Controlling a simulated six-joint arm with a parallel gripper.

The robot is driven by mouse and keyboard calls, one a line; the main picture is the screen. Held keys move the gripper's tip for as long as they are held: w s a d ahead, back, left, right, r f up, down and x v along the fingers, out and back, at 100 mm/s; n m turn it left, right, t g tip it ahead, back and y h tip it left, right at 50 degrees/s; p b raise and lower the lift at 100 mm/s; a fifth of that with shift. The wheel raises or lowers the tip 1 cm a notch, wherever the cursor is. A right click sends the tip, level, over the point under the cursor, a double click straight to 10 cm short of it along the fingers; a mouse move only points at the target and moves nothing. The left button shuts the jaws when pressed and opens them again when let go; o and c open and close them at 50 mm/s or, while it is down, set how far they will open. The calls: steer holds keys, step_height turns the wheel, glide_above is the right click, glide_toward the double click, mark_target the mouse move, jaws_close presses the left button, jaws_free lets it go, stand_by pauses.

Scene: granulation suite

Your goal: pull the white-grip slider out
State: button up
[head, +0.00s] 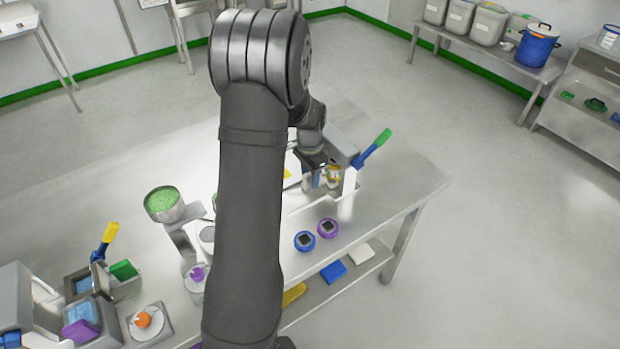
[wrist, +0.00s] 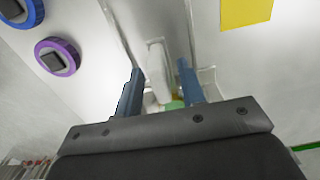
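A white grip (wrist: 157,72), which looks like the slider's, lies between my gripper's fingers in the wrist view. My gripper (wrist: 158,80) is open, with one finger on each side of the white grip and a gap showing on both sides. I cannot tell how deep the fingertips are relative to the grip. In the head view my gripper (head: 319,180) is at the right part of the steel table, beside a device with a green-tipped blue lever (head: 371,150). My arm and wrist hide much of the slider there.
A blue round device (head: 305,241) and a purple round device (head: 327,228) sit near the table's front edge. A bowl of green granules (head: 163,204) and a yellow-tipped lever (head: 107,238) are to the left. The table (head: 405,180) is clear at its right end.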

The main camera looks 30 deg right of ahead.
steer(key=shift+f, duration=0.65)
jaws_close()
steer(key=a, duration=0.8)
steer(key=shift+a, duration=0.15)
jaws_free()
